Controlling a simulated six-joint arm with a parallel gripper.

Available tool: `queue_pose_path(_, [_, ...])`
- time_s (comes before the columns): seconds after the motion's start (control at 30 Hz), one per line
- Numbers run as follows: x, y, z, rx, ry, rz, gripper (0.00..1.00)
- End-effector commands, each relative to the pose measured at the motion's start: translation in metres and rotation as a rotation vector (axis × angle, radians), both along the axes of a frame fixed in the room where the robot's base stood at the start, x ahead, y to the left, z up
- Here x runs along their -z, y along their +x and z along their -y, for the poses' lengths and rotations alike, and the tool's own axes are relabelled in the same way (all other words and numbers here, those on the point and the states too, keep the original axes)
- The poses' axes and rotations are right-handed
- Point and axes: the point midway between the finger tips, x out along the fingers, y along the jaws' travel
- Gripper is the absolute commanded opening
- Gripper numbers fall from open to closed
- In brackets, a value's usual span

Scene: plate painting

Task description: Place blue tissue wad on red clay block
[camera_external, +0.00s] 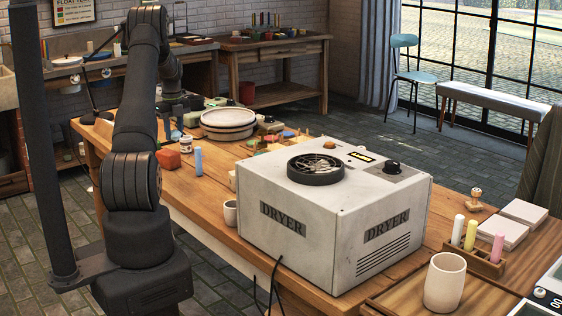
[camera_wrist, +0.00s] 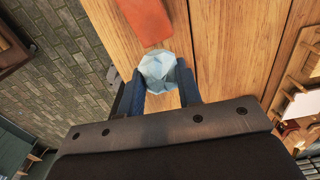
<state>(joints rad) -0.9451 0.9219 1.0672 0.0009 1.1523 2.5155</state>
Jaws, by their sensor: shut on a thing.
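The blue tissue wad (camera_wrist: 158,71) is a pale blue, faceted lump between the dark blue fingers of my gripper (camera_wrist: 161,84) in the wrist view. My gripper is shut on it. The red clay block (camera_wrist: 146,20) lies on the wooden table just beyond the wad, at the top of the wrist view, with a small gap between them in the picture. In the external view the red clay block (camera_external: 168,158) sits near the table's left side, beside my arm. My fingertips are largely hidden there. I cannot tell how high the wad is above the table.
The large white dryer (camera_external: 320,215) fills the table's middle. Bare wood (camera_wrist: 225,45) lies right of the block.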

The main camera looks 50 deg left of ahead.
Motion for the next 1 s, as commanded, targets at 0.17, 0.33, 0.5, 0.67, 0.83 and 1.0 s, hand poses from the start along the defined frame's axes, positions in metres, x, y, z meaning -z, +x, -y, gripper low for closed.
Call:
queue_pose_path(0.17, [0.010,-0.007,-0.016,-0.001,0.000,0.000,0.11])
queue_pose_path(0.33, [0.024,-0.008,-0.017,0.001,-0.002,-0.001,0.11])
queue_pose_path(0.5, [0.048,-0.007,-0.017,0.000,-0.001,-0.001,0.11])
queue_pose_path(0.67, [0.051,-0.007,-0.017,0.000,0.001,0.000,0.11])
queue_pose_path(0.83, [0.052,-0.007,-0.017,0.000,0.000,0.000,0.11])
queue_pose_path(1.0, [0.054,-0.007,-0.017,0.000,0.000,0.000,0.49])
